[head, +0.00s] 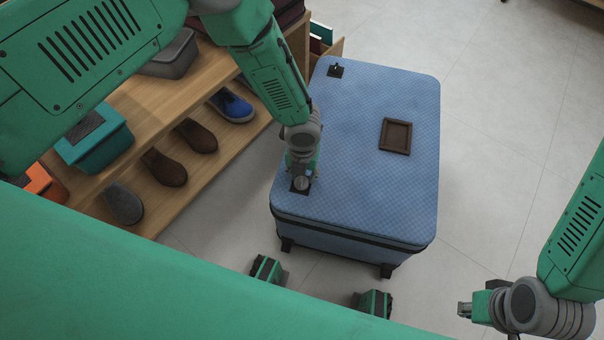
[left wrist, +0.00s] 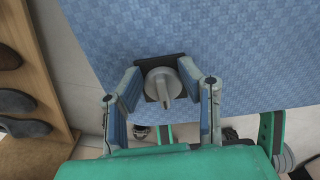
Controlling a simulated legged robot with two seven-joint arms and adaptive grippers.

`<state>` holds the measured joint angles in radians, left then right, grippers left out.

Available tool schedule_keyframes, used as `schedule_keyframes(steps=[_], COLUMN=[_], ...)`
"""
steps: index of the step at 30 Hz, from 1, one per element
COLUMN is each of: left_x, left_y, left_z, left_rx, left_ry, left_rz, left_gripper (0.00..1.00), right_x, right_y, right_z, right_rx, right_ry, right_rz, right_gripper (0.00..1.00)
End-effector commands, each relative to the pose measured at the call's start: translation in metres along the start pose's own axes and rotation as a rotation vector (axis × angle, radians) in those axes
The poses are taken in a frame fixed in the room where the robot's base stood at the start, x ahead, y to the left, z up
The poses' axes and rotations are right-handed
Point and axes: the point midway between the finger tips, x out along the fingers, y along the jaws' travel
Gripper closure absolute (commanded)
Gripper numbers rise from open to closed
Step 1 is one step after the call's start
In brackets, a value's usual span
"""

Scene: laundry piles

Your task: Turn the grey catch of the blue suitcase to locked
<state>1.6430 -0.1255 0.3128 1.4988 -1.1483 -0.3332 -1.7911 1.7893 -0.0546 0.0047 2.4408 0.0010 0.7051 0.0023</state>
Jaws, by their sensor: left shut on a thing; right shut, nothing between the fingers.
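The blue suitcase (head: 365,130) stands on the floor with its checked face up. A grey round catch (head: 301,185) on a black square plate sits near the suitcase's near left corner; it also shows in the left wrist view (left wrist: 161,84), its raised lever pointing toward the bottom of that picture. My left gripper (head: 303,174) reaches down over this catch and is shut on it, one finger on each side in the left wrist view (left wrist: 163,80). My right gripper (head: 464,309) is shut and empty, low at the right, away from the suitcase.
A second black plate with a small fitting (head: 336,70) sits at the suitcase's far left corner. A brown frame-like piece (head: 395,136) is on its top. A wooden shelf (head: 170,90) with shoes and boxes stands close on the left. The tiled floor (head: 510,130) at right is clear.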

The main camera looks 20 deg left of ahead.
Motion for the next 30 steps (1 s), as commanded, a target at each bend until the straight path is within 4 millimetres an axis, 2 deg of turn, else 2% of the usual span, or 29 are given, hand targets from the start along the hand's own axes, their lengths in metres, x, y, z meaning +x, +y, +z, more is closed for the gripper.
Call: schedule_keyframes(steps=[20, 21, 22, 30], left_x=[0.0008, 0.0008, 0.0008, 0.0000], left_y=[0.0001, 0.0001, 0.0000, -0.0009], left_z=[-0.0036, -0.0038, -0.0037, -0.0025], left_rx=[0.059, 0.059, 0.058, 0.057], left_ry=[0.006, 0.006, 0.006, 0.004], left_rz=[0.004, 0.004, 0.004, 0.002], left_gripper=[0.97, 0.54, 0.47, 0.47], right_x=[0.0005, 0.0005, 0.0005, 0.0005], right_y=[0.0000, 0.0000, 0.0000, 0.0000], right_z=[0.0000, 0.0000, 0.0000, 0.0000], right_rx=[0.000, 0.000, 0.000, 0.000], right_ry=[0.000, 0.000, 0.000, 0.000], right_rz=[0.000, 0.000, 0.000, 0.000], right_gripper=[1.00, 1.00, 1.00, 1.00])
